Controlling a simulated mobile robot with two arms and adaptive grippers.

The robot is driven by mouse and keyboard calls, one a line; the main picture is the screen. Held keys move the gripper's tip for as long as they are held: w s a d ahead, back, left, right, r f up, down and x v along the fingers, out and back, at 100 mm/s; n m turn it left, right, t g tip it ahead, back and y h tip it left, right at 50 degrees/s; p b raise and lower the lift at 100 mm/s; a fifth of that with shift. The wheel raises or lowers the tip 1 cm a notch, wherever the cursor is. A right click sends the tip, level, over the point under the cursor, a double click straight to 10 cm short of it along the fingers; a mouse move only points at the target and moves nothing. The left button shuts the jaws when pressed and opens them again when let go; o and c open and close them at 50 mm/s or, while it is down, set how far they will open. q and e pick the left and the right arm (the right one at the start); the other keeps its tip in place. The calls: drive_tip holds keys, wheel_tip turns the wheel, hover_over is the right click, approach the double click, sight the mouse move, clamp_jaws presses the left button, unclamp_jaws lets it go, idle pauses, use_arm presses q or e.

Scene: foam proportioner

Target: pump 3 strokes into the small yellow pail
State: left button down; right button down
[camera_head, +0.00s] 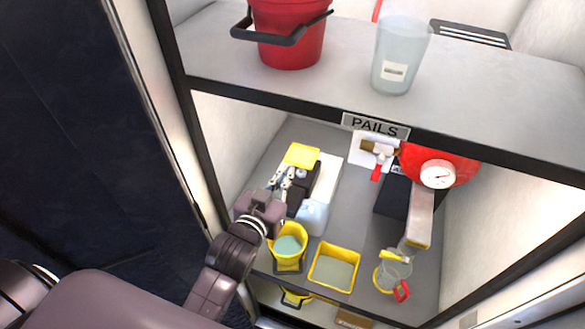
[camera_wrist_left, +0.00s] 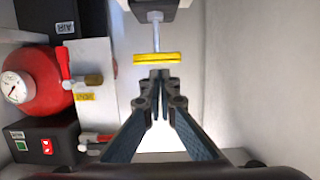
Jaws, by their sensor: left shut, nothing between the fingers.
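My left gripper (camera_head: 284,178) is shut and empty. In the left wrist view its fingertips (camera_wrist_left: 160,75) are close to the yellow handle, just below it in the picture; whether they touch it I cannot tell. My right gripper is in neither view.
A red tank with a gauge (camera_head: 437,173) and a dark box sit at the right of the compartment. A clear vessel with yellow and red parts (camera_head: 393,268) stands at front right. The shelf above, labelled PAILS (camera_head: 375,125), carries a red bucket (camera_head: 288,45) and a clear beaker (camera_head: 398,50).

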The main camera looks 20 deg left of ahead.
use_arm(q)
drive_tip(key=shift+v, duration=1.5)
idle(1.9)
drive_tip(key=shift+r+b, duration=0.1)
drive_tip(key=shift+b, duration=0.2)
drive_tip(key=r+b, duration=0.2)
drive_tip(key=w+r+b, duration=0.1)
drive_tip(key=r+b, duration=0.1)
drive_tip(key=b, duration=0.1)
drive_tip(key=shift+w+d+r, duration=0.1)
drive_tip(key=shift+w+r, duration=0.05)
drive_tip(key=shift+r, duration=0.25)
